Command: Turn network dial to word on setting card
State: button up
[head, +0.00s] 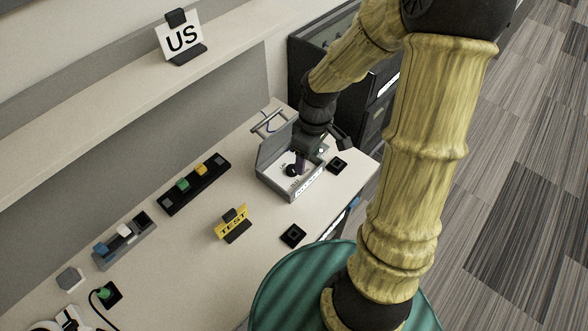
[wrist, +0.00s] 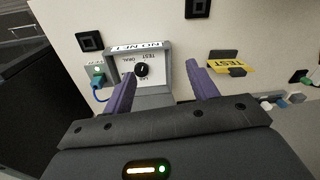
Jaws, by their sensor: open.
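The network dial (wrist: 141,70) is a black round knob on a white panel in a grey box (head: 268,154). The panel has small words around the knob; TEST is readable in the wrist view. I cannot tell which word the knob points to. A yellow card (head: 233,222) reading TEST stands on the desk; it also shows in the wrist view (wrist: 232,62). My gripper (wrist: 162,76) is open, its purple fingers apart. In the head view my gripper (head: 303,160) is over the box, close to the knob. Its fingers hold nothing.
Black square pads (head: 293,235) and trays with coloured blocks (head: 195,184) are on the desk.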

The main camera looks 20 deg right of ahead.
aim_at(292, 168)
jog(key=w+d+f+n+t+y+b, duration=0.1)
jog(key=w+d+n+y+b, duration=0.2)
jog(key=w+d+n, duration=0.2)
jog(key=w+n, duration=0.2)
jog(key=w, duration=0.1)
jog(key=shift+w+d+f, duration=0.25)
jog(key=shift+w+f, duration=0.05)
jog(key=shift+f, duration=0.05)
jog(key=x, duration=0.5)
jog(key=b+x, duration=0.1)
jog(key=x, duration=1.1)
jog(key=shift+w+a+b, duration=0.25)
jog(key=shift+a+b, duration=0.1)
jog(key=c, duration=1)
